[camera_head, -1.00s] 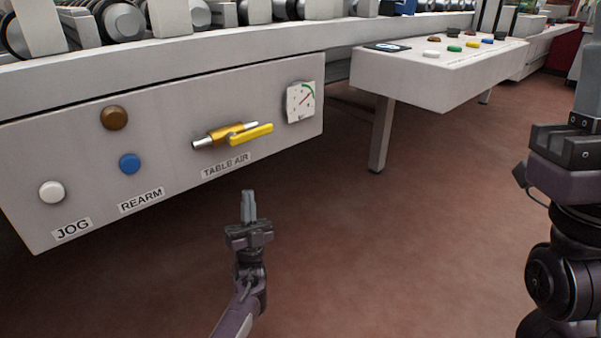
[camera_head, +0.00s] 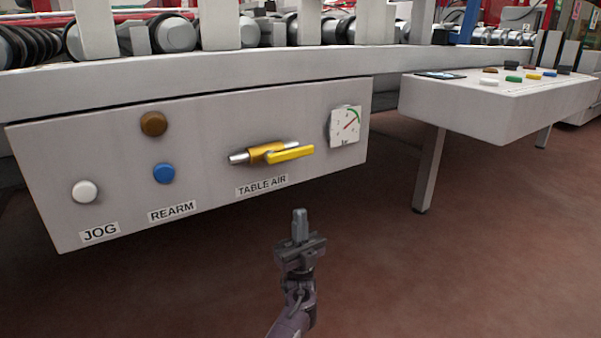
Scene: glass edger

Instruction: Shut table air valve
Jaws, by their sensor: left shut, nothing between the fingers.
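The table air valve (camera_head: 262,153) is a brass body on a silver pipe, on the front of the grey panel. Its yellow lever (camera_head: 291,154) points right, roughly in line with the pipe. The label TABLE AIR (camera_head: 262,186) is below it. A white pressure gauge (camera_head: 345,126) with a red needle is to its right. My left gripper (camera_head: 300,225) is below the valve and its label, apart from them, fingers pointing up and shut with nothing between them. My right gripper is not in view.
Left of the valve on the panel (camera_head: 110,165) are a brown button (camera_head: 153,124), a blue REARM button (camera_head: 164,173) and a white JOG button (camera_head: 85,191). A control desk (camera_head: 500,103) with coloured buttons stands at right. The floor between is clear.

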